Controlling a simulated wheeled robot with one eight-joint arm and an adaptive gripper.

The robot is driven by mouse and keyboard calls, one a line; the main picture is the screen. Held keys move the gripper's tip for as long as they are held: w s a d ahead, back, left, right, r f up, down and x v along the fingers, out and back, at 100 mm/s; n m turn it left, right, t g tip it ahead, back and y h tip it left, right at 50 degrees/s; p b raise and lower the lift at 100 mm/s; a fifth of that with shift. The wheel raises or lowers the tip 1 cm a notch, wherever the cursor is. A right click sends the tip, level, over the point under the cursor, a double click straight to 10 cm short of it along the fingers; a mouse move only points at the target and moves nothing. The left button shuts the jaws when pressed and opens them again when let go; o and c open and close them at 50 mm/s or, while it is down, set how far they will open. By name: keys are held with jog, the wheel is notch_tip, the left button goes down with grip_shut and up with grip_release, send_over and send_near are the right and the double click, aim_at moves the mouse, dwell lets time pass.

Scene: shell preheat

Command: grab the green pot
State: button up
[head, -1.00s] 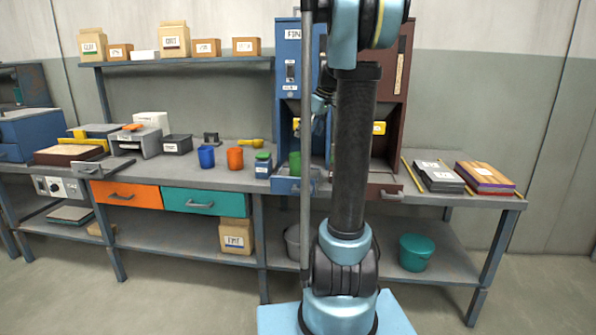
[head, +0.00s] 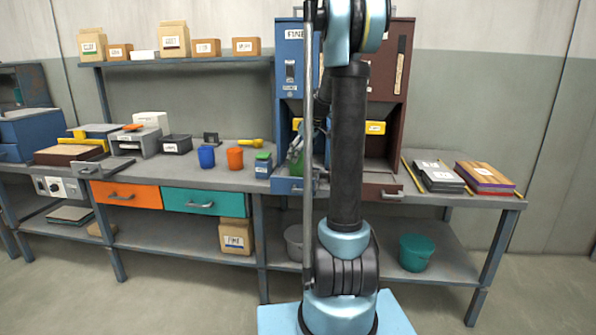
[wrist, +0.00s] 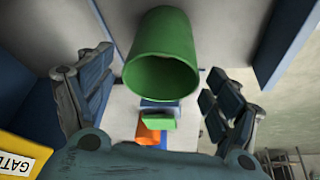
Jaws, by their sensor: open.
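The green pot (head: 298,168) stands in the lower bay of the blue machine labelled FINE (head: 290,80), partly hidden by my arm and gripper in the head view. In the wrist view the pot (wrist: 162,60) shows large, its open mouth facing the camera. My gripper (wrist: 160,78) is open, with one dark finger on each side of the pot. Gaps show between the fingers and the pot near its mouth. Nothing is held. In the head view my gripper is small and mostly hidden behind my arm.
A yellow GATE part (wrist: 20,155) is close at the left in the wrist view. A blue pot (head: 206,157), an orange pot (head: 235,159) and a green-topped blue box (head: 263,165) stand left of the bay. A brown machine (head: 395,90) adjoins on the right.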

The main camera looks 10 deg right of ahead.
jog(key=shift+x, duration=2.9)
jog(key=c, duration=1.3)
